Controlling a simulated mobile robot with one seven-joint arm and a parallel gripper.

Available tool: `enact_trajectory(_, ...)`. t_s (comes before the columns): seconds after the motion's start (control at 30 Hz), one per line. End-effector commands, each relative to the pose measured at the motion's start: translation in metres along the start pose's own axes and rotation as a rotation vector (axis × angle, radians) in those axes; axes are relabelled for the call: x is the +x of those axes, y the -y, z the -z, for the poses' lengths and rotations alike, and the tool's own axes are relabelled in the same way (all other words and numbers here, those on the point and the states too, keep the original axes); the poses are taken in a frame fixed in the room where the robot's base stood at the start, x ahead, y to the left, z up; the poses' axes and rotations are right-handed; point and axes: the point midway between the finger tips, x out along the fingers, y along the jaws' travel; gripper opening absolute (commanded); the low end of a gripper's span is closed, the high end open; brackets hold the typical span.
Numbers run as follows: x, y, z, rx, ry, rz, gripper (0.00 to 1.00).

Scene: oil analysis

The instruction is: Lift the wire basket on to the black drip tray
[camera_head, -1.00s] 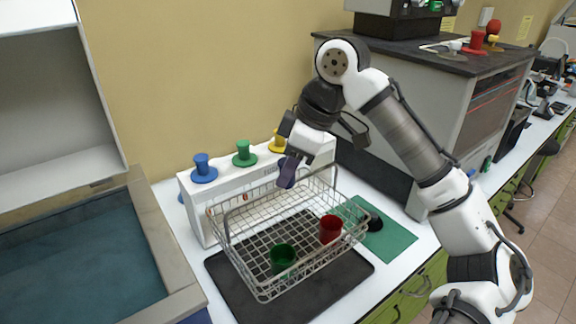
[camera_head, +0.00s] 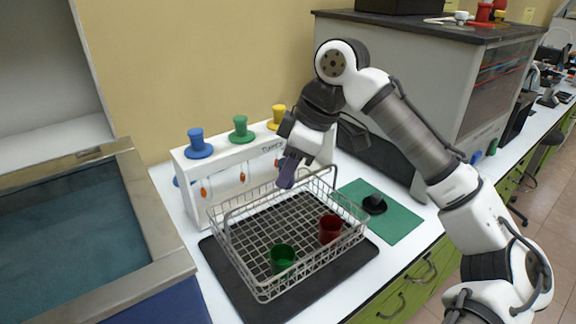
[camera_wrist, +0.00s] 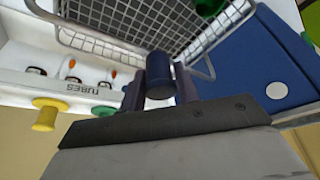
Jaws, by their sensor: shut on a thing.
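The wire basket (camera_head: 262,288) is a silver mesh basket, roughly level, with a green cup (camera_head: 282,260) and a red cup (camera_head: 330,229) in it. It overlaps the black drip tray (camera_head: 225,272), whose dark border shows around it. I cannot tell whether it touches the tray. My gripper (camera_head: 287,175) points down at the basket's far side. In the wrist view its fingers (camera_wrist: 160,85) close around a blue cylindrical grip (camera_wrist: 158,75) by the basket's wires (camera_wrist: 130,42). The fingers hide part of the hold.
A white rack (camera_head: 200,212) with blue, green and yellow knobs stands behind the basket. A green mat (camera_head: 385,231) with a black object (camera_head: 374,204) lies to the right. A teal-filled basin (camera_head: 75,240) is at left, and a large grey cabinet (camera_head: 420,85) at back right.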

Motion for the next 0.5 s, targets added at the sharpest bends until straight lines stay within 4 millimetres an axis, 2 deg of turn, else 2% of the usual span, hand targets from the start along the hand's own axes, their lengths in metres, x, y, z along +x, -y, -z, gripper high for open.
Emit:
enact_trajectory(0.03,0.007,0.000,-0.003,0.000,0.000,-0.002,0.00)
enact_trajectory(0.5,0.037,0.000,-0.015,-0.001,-0.003,0.000,0.00)
